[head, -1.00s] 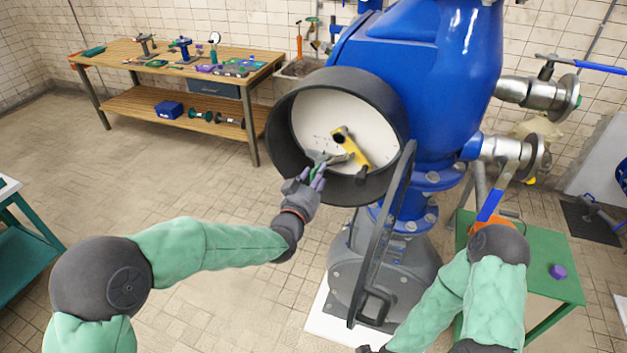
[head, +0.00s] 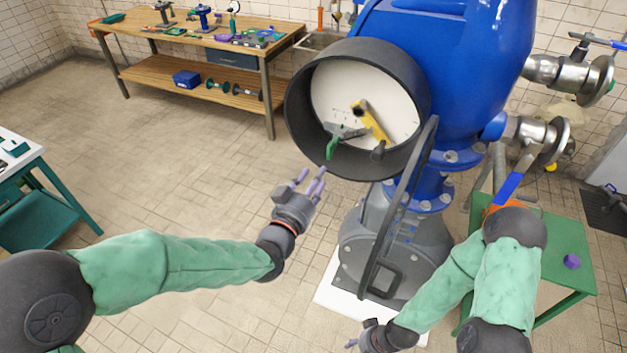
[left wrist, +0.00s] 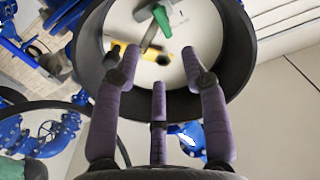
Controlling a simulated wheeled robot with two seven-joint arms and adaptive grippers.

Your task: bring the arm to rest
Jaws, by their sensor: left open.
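My left arm (head: 170,262) reaches in from the left of the head view. Its gripper (head: 309,182) is open and empty, below and to the left of the round gauge housing (head: 302,112). In the left wrist view the spread purple fingers (left wrist: 160,80) point at the housing, with nothing between them. Inside the housing, a yellow bar (head: 374,124) and a grey tool with a green handle (head: 333,146) lie across the white dial, apart from the fingers. My right gripper (head: 352,345) is partly cut off at the bottom edge, and its jaws are too small to judge.
The open ring-shaped cover (head: 398,205) hangs beside the housing, near my right arm. A green table (head: 545,245) with a purple piece (head: 572,261) stands at right. A workbench (head: 165,72) stands at the back left. The floor at left centre is clear.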

